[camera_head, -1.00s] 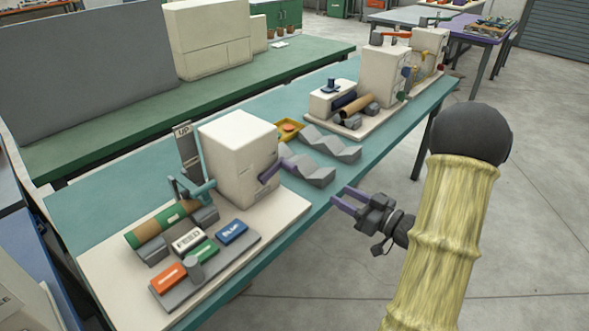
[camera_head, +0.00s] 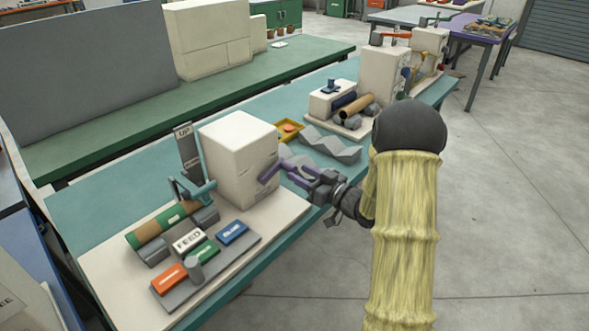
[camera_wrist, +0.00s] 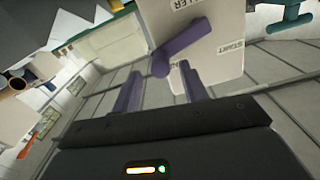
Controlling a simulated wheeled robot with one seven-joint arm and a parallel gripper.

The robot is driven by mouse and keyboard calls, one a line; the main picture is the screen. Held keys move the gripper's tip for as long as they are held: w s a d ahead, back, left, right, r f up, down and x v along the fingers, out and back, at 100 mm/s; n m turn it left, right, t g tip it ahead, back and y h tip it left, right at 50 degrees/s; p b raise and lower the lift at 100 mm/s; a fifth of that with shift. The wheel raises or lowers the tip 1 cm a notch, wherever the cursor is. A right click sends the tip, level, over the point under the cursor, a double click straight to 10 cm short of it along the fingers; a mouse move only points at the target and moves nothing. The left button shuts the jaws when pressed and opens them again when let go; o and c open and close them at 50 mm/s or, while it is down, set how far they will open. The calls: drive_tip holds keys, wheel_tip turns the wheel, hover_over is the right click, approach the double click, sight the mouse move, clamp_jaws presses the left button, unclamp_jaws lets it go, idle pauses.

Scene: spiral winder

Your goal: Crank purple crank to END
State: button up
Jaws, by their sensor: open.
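The purple crank (camera_head: 269,172) is on the right face of the white box (camera_head: 237,150). In the wrist view the crank (camera_wrist: 178,44) slants across a pale panel (camera_wrist: 222,30) with the word START on it; another label is cut off at the top. My gripper (camera_head: 287,168) is open, with purple fingers pointing at that face. In the wrist view the crank's round near end shows between the fingertips of my gripper (camera_wrist: 160,68), and I cannot tell if they touch it. No END mark is readable.
A base board carries a FEED block (camera_head: 188,240), a striped roll (camera_head: 160,226) and a teal crank (camera_head: 197,191) left of the box. Grey zigzag blocks (camera_head: 335,147) stand behind my gripper. The floor to the right is clear.

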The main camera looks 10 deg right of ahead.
sight(296, 170)
drive_tip(key=shift+x, duration=1.85)
drive_tip(key=shift+c, duration=0.2)
clamp_jaws()
drive_tip(key=shift+d, duration=0.1)
